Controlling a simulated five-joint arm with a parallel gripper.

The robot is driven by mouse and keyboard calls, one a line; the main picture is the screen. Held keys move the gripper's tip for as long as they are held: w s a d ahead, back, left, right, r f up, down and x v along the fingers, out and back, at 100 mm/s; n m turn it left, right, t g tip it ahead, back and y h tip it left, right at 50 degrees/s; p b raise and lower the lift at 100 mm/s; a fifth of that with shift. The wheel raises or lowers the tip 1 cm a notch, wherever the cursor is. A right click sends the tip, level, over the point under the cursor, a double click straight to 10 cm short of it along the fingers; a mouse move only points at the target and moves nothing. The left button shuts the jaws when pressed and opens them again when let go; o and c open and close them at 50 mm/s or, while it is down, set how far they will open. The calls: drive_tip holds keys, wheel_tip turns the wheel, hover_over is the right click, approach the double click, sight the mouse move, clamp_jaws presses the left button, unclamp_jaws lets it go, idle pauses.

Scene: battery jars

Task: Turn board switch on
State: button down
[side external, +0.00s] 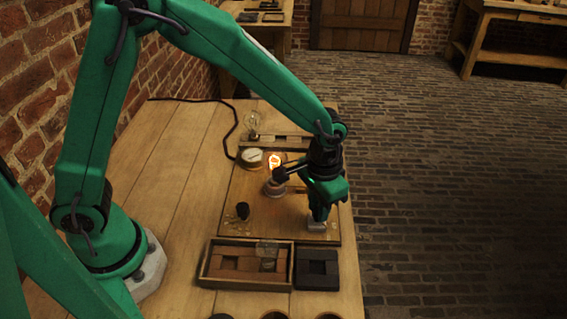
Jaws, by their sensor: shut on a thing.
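The wooden board (281,217) lies on the bench in the side external view. My gripper (318,221) points down at the board's right front part. It is shut on the board switch (316,227), a small pale grey block whose top is mostly hidden by the fingers. The switch's lever position cannot be made out. A bulb (275,160) on the board glows orange. A round white-faced gauge (251,157) sits at the board's back left.
A black knob-like piece (243,211) stands at the board's left. A wooden tray (203,271) and a black block (317,276) lie in front. A clear bulb (253,122) stands behind. Jar tops (275,316) show at the bottom edge. Bare bench lies left.

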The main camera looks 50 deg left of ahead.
drive_tip(key=shift+m, duration=1.3)
drive_tip(key=c, duration=1.2)
unclamp_jaws()
drive_tip(key=shift+r, duration=0.15)
drive_tip(key=shift+r, duration=3.8)
